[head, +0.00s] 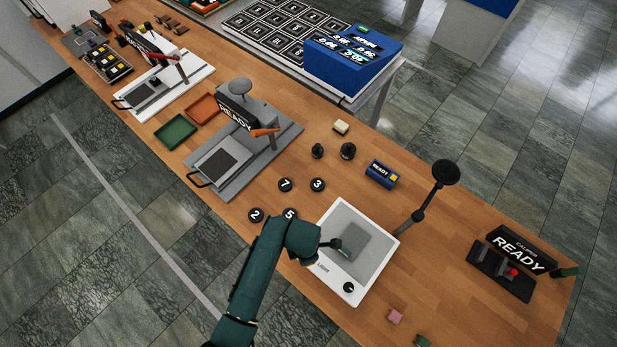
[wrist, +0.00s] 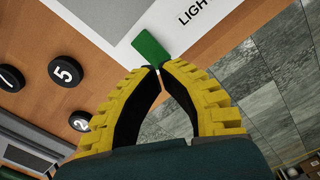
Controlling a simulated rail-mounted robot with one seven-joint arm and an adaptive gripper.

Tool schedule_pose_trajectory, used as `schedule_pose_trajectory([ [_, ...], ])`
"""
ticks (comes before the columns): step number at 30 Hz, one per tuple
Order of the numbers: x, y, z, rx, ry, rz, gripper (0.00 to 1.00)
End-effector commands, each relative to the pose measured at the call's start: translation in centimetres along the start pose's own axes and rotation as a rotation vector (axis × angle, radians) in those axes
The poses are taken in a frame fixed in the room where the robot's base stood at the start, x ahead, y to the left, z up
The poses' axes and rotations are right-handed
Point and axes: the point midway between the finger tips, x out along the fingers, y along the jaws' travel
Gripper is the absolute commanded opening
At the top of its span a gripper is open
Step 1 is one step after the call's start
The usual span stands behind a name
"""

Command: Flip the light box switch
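The light box (head: 378,274) is a white-framed box with a grey panel on the wooden table. A black round knob (head: 349,287) is on its near frame. The wrist view shows the white frame (wrist: 205,32), part of the "LIGHT" lettering and a green rectangular piece (wrist: 151,46) left of the lettering, looking like a switch. My gripper (wrist: 158,69) has its yellow-backed fingers brought together at the tips, just below the green piece in the picture. I cannot tell whether they touch it. In the head view my arm hides the fingers and this piece.
Numbered black discs (head: 286,185) lie left of the box. A black lamp-like stand (head: 418,212) rises behind it. The caliper display (head: 519,250) is at right, a pink block (head: 395,316) in front, a grey press (head: 225,160) at left.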

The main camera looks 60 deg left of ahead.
Motion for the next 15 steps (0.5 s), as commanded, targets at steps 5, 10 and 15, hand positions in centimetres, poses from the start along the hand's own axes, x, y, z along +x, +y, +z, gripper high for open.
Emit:
schedule_pose_trajectory([
  [5,0.02,0.0,0.0,0.0,0.0,0.0,0.0],
  [10,0.25,0.0,0.0,0.0,0.0,0.0,0.0],
  [15,0.51,0.0,0.0,0.0,0.0,0.0,0.0],
])
